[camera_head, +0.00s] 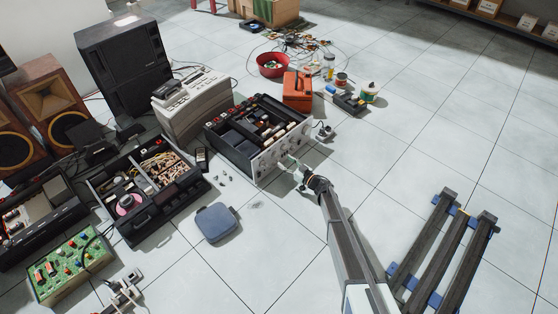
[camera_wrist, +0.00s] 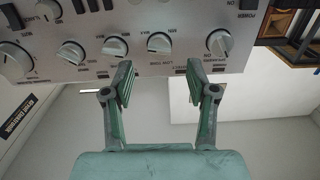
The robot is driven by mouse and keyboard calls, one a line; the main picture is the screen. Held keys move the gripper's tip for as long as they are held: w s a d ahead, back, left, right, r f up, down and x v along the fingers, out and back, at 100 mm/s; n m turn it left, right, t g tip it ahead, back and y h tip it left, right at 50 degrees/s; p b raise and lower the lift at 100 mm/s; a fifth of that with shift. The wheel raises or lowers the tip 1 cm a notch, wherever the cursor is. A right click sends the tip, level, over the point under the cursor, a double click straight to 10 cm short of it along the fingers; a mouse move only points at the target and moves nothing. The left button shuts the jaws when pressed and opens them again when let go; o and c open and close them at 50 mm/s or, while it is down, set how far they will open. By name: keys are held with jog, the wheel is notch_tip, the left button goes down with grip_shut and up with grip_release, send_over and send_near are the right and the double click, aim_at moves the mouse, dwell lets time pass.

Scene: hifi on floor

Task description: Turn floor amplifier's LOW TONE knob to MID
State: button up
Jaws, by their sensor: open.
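The floor amplifier (camera_head: 281,150) is an open-topped unit in the head view, with its silver knob panel facing my arm. That panel (camera_wrist: 85,58) fills the top of the wrist view. The LOW TONE knob (camera_wrist: 159,42) is silver and sits just above its printed label; its exact pointer setting is too small to read. My gripper (camera_wrist: 160,85) is open and empty, its two fingers pointing at the panel on either side below this knob, not around it. In the head view my gripper (camera_head: 297,169) is close to the front panel.
Neighbouring knobs sit close by, one left (camera_wrist: 115,47) and one right (camera_wrist: 219,42). An orange toolbox (camera_head: 297,91) stands behind the amplifier. A blue-grey pad (camera_head: 218,223) and an open case (camera_head: 150,190) lie to the left.

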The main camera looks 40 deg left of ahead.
aim_at(276, 155)
jog(key=shift+w+a+b, duration=0.2)
jog(key=shift+a+b, duration=0.4)
jog(key=shift+a, duration=1.85)
grip_shut()
